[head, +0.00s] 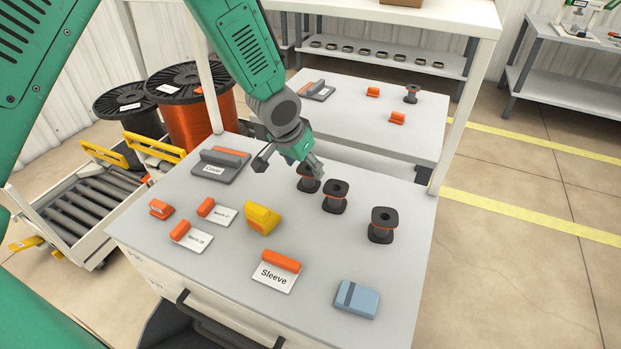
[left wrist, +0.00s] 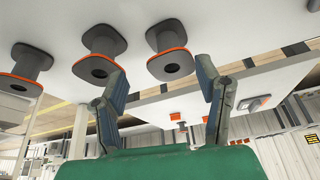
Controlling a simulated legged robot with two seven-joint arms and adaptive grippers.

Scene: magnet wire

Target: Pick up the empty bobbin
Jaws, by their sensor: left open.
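Three dark bobbins with orange-edged flanges stand upright in a row on the grey worktop: the near right bobbin (head: 382,226), the middle bobbin (head: 335,197) and the far left bobbin (head: 308,183), partly hidden by my left gripper (head: 300,166). Their cores look dark, with no clear wire wound on them. In the left wrist view, my left gripper (left wrist: 162,92) is open and empty. One bobbin (left wrist: 168,52) shows beyond the gap between its fingers, another (left wrist: 103,52) beside the left finger, and a third (left wrist: 30,66) farther left. My right gripper is not in view.
The worktop (head: 215,272) also holds a yellow block (head: 262,219), orange-handled labelled pieces, a Sleeve card (head: 273,278) and a blue box (head: 356,299). A smaller bobbin (head: 411,93) stands on the back table. Large wire spools (head: 196,112) stand at left.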

